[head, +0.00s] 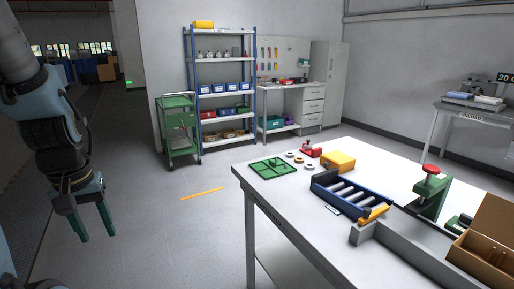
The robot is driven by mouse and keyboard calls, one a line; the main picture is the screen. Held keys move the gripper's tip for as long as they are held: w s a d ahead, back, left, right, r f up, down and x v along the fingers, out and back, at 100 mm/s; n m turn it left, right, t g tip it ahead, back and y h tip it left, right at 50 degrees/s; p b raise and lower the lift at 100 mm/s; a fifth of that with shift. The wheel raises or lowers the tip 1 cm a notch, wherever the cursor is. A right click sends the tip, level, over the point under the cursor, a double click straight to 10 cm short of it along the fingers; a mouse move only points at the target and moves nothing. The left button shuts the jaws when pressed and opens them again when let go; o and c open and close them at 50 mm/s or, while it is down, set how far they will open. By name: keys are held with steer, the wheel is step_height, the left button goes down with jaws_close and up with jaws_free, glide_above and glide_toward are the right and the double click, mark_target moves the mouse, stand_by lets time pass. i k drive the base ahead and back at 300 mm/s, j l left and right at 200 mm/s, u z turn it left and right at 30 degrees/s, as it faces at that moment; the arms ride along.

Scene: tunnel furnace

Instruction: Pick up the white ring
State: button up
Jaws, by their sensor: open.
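A short row of small rings lies on the white table, between the green tray (258,173) and the red device (312,150). A pale ring that looks white (290,154) is at the far end of the row. A brownish ring (299,160) is in the middle, and another light ring (309,166) is at the near end. They are too small to tell their colours surely. My gripper (96,238) hangs at the left over the floor, fingers pointing down, open and empty. It is well to the left of the table, far from the rings.
The floor between my gripper and the table is clear. A green cart (180,125) and shelving stand behind.

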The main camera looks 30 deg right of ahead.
mark_target(288, 154)
steer(key=i+z, duration=0.15)
steer(key=i, duration=0.85)
steer(key=i+j+z, duration=0.1)
steer(key=i, duration=0.85)
steer(key=i+z, duration=0.8)
steer(key=i+j+z, duration=0.4)
steer(key=i+z, duration=0.35)
steer(key=i+j+z, duration=0.1)
steer(key=i+z, duration=0.25)
steer(key=k, duration=0.05)
